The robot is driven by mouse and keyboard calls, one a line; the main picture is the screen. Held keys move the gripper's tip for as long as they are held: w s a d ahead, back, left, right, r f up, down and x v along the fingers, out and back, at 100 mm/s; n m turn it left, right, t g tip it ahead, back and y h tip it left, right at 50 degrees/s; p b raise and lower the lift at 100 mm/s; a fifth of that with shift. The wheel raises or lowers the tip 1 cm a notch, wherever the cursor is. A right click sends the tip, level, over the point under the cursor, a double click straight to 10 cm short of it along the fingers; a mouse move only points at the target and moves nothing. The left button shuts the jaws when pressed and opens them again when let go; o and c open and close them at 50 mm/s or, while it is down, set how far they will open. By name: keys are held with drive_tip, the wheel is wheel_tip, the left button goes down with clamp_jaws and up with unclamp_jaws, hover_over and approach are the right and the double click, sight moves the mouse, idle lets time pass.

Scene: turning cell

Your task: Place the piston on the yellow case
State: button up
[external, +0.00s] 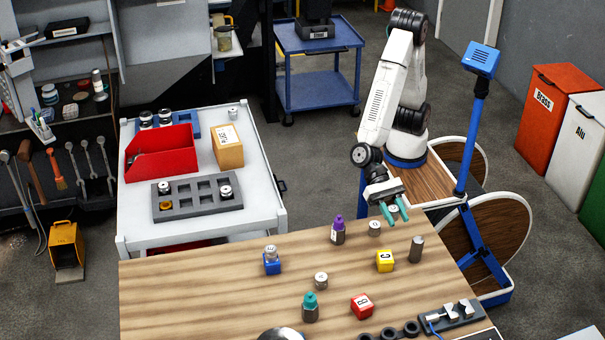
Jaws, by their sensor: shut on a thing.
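My gripper (395,212) has teal fingers and hangs over the far right edge of the wooden table. It is shut on a small silvery piston (393,209), partly hidden between the fingers. The yellow case (385,261), a small cube marked C, stands on the table, nearer the camera than my gripper and slightly left of it. Nothing shows on top of it. Another silvery piston (374,229) stands just left of my gripper, and one more (321,281) stands mid-table.
A purple-capped bottle (338,232), a grey cylinder (416,249), a red case (362,306) and a teal-capped bottle (310,308) stand around the yellow case. A blue case (271,265) with a metal piece on it is at left. Bare wood (190,290) lies further left.

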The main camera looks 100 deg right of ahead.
drive_tip(key=s+d+f+n+g, duration=0.1)
drive_tip(key=s+d+f, duration=0.1)
drive_tip(key=s+d, duration=0.35)
hover_over(389, 260)
wheel_tip(389, 260, down, 2)
drive_tip(key=shift+w+f, duration=0.1)
drive_tip(key=shift+f, duration=1.65)
drive_tip(key=shift+f, duration=0.15)
drive_tip(key=o, duration=1)
